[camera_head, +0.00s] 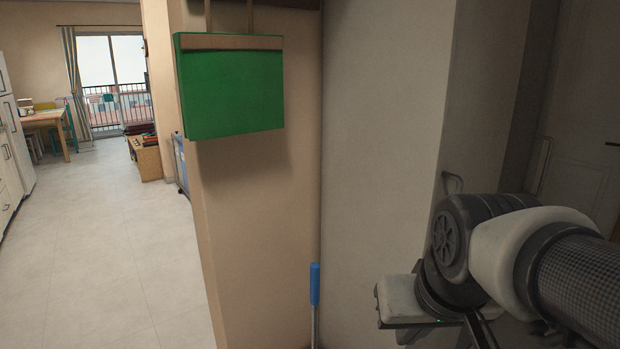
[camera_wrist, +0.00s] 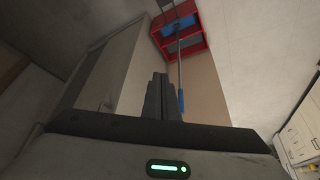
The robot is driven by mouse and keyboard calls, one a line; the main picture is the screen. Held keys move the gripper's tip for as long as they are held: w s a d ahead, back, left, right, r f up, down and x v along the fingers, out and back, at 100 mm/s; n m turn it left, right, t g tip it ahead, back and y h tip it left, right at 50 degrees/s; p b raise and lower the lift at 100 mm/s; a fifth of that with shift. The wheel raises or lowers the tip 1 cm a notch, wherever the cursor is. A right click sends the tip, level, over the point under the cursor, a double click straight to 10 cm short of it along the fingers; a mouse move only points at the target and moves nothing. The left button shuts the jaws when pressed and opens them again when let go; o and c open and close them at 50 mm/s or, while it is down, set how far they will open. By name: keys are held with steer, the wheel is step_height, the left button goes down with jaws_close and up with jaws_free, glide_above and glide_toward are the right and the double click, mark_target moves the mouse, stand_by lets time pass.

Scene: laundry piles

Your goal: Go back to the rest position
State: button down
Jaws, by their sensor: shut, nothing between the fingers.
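My gripper (camera_wrist: 157,97) shows in the wrist view with its two dark fingers together and nothing between them. In the head view my arm comes in from the right edge, bent at a dark joint. The white and grey wrist part is low at right of centre, and the fingertips cannot be made out there. The gripper is in the air, apart from the walls and objects.
A green box (camera_head: 230,88) hangs on the beige wall corner (camera_head: 255,220). A blue-handled stick (camera_head: 314,285) stands below. The wrist view shows a red container (camera_wrist: 199,42). A wooden table (camera_head: 48,118) is far left. The tiled floor (camera_head: 100,240) is clear.

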steer(key=s+r+p, duration=0.2)
steer(key=r+p, duration=0.7)
steer(key=r, duration=0.1)
steer(key=s+r+p, duration=0.2)
steer(key=r+p, duration=0.8)
steer(key=shift+s+r+p, duration=0.15)
steer(key=shift+p, duration=0.15)
